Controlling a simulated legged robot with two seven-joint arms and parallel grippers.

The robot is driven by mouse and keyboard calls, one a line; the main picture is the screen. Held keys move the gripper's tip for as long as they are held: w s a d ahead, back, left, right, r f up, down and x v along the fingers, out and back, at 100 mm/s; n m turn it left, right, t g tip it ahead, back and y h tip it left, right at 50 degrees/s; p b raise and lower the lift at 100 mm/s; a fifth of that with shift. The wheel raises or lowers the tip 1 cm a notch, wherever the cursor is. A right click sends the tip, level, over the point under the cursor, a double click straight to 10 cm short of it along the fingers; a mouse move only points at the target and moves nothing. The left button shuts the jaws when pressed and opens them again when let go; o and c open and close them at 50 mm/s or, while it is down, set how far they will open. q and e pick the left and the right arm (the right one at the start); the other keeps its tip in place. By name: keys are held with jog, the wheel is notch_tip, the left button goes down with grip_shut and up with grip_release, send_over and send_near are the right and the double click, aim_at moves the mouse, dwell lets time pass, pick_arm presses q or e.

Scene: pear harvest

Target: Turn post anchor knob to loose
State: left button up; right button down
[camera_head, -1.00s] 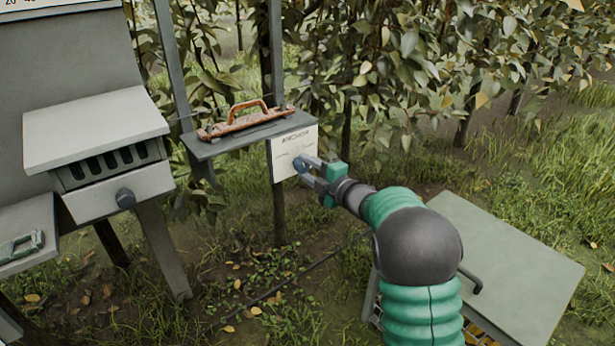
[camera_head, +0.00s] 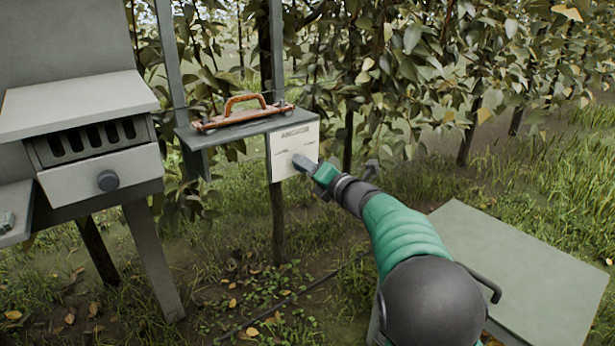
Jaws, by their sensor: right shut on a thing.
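The white anchor panel (camera_head: 283,146) is mounted on a dark post (camera_head: 278,225) near the middle of the view. It bears the word "ANCHOR" and faint markings. My right gripper (camera_head: 303,164) is at the panel's lower right part, shut on the anchor knob. The knob is mostly hidden behind the fingers, so its pointing direction cannot be read. The arm reaches in from the lower right. My left gripper is not in view.
A grey shelf (camera_head: 205,139) beside the panel carries an orange-handled tool (camera_head: 242,112). A green-grey lidded box (camera_head: 520,270) is at lower right. Foliage stands behind.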

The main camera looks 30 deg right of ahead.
jog(key=shift+a+f+n+b, duration=0.15)
jog(key=shift+f+n+b, duration=0.25)
jog(key=shift+f, duration=0.1)
jog(key=c, duration=0.9)
grip_release()
jog(key=shift+w+r, duration=0.1)
jog(key=shift+r, duration=0.15)
jog(key=s+p, duration=0.5)
jog(key=s, duration=1.2)
jog(key=shift+d+r, duration=0.2)
jog(key=shift+r, duration=0.2)
